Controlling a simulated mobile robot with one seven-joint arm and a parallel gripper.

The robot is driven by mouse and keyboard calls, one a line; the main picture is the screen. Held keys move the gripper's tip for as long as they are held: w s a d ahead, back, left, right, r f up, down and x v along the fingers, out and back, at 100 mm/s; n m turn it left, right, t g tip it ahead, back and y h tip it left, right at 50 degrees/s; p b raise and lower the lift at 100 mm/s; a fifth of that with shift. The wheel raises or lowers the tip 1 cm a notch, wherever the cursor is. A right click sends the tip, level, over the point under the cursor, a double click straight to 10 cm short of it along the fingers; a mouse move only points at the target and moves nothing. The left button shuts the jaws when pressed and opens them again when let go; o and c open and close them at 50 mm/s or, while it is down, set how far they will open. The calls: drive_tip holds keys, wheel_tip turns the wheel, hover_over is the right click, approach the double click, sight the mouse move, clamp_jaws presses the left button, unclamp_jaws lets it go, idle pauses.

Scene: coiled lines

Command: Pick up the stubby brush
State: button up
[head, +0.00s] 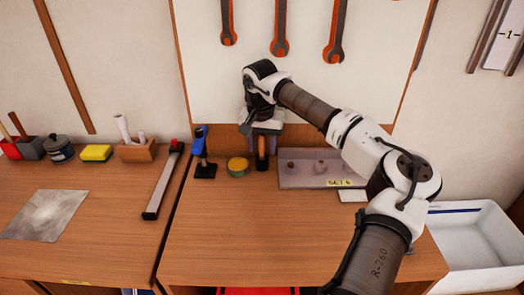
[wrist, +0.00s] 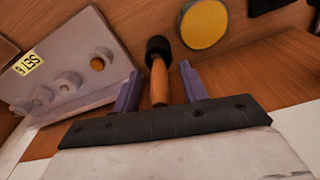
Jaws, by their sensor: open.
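The likely stubby brush, with an orange wooden handle and a black end, stands near the back of the table in the head view (head: 262,147). In the wrist view its handle (wrist: 159,84) runs up to the rounded black end. My gripper (head: 262,136) is over it, with the purple fingers apart. In the wrist view the handle lies between the two fingers of my gripper (wrist: 160,88), with a gap visible on both sides. Part of the handle is hidden behind the dark gripper body.
A round yellow tin (head: 237,166) and a blue tool with a black base (head: 203,152) stand just left. A grey tray with a label (head: 296,182) is close on the right. A white bin (head: 470,225) stands far right. The front of the table is clear.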

clamp_jaws()
drive_tip(key=shift+r, duration=0.1)
